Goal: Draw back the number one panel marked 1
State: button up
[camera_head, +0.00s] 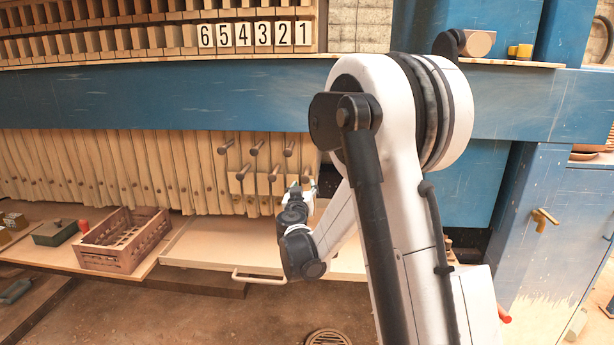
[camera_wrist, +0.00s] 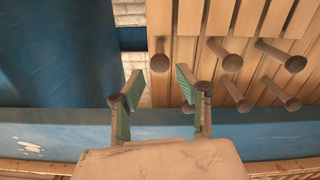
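Number plates 6 to 1 hang in a row above the blue beam; the plate marked 1 (camera_head: 302,33) is rightmost. Below the beam, upright wooden panels (camera_head: 205,165) carry round pegs in two staggered rows. The rightmost panel lies partly behind my arm, and I see no number on it. My gripper (camera_head: 304,187) is at the right end of the lower peg row. In the wrist view, its green-padded fingers (camera_wrist: 157,80) are spread apart. A round peg (camera_wrist: 160,62) shows between and beyond the fingertips; contact cannot be told.
A blue beam (camera_head: 180,100) runs across above the panels. A wooden tray (camera_head: 215,245) with a pale handle (camera_head: 258,278) lies below them. A brown crate (camera_head: 122,240) and a green box (camera_head: 55,232) stand at left. A blue post (camera_head: 535,215) stands at right.

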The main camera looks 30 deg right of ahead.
aim_at(306, 173)
jog(key=x, duration=0.9)
grip_shut()
